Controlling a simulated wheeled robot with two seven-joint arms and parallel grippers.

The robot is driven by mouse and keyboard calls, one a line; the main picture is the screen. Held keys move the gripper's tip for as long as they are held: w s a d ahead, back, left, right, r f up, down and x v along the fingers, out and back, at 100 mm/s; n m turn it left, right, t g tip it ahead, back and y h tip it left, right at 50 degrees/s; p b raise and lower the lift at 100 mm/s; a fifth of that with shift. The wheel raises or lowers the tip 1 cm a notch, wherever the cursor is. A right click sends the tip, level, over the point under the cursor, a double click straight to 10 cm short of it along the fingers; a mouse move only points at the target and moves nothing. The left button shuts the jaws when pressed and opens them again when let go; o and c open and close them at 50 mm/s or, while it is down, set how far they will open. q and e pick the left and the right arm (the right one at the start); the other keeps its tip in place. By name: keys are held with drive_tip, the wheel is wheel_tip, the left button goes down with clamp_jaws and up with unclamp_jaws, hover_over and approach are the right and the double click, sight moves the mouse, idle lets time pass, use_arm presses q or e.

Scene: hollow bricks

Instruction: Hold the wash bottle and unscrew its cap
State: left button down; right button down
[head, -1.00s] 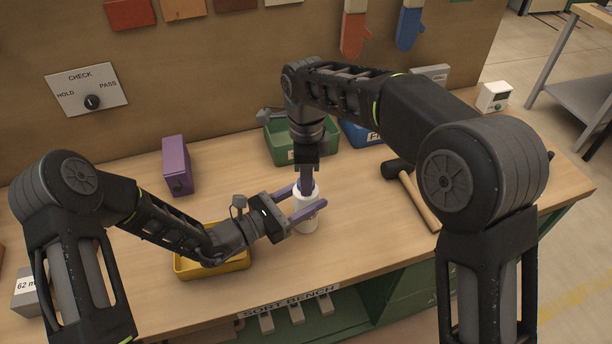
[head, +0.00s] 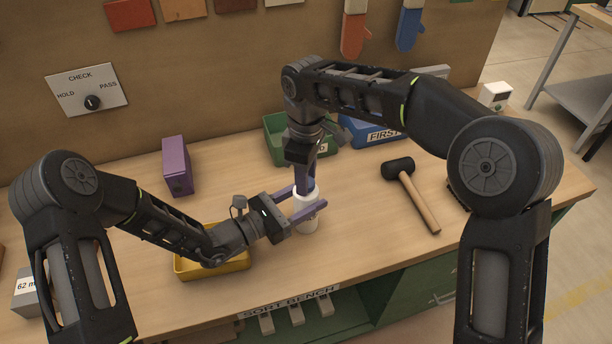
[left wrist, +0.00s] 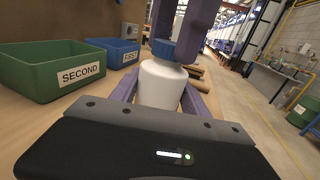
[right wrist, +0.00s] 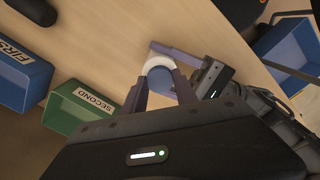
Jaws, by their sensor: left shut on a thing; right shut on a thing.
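The white wash bottle (head: 307,222) stands upright on the bench. It also shows in the left wrist view (left wrist: 162,84). Its blue cap (left wrist: 163,48) is at the top and shows from above in the right wrist view (right wrist: 161,80). My left gripper (head: 308,200) is shut on the bottle's body from the left side, its purple fingers around it. My right gripper (head: 305,180) comes from above, its purple fingers shut on the cap. The fingers hide part of the cap in the head view.
Green bin SECOND (left wrist: 40,80) and blue bin FIRST (left wrist: 112,50) stand behind. A mallet (head: 412,190) lies to the right. A yellow tray (head: 212,270) is under my left arm, and a purple box (head: 177,166) stands at the back left.

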drive_tip(key=n, duration=0.5)
drive_tip(key=shift+n, duration=0.3)
drive_tip(key=n, duration=0.2)
drive_tip(key=shift+n, duration=0.4)
drive_tip(key=n, duration=0.8)
drive_tip(key=shift+n, duration=0.3)
drive_tip(key=shift+r, duration=0.25)
drive_tip(key=shift+r, duration=0.9)
drive_tip(key=shift+r, duration=2.05)
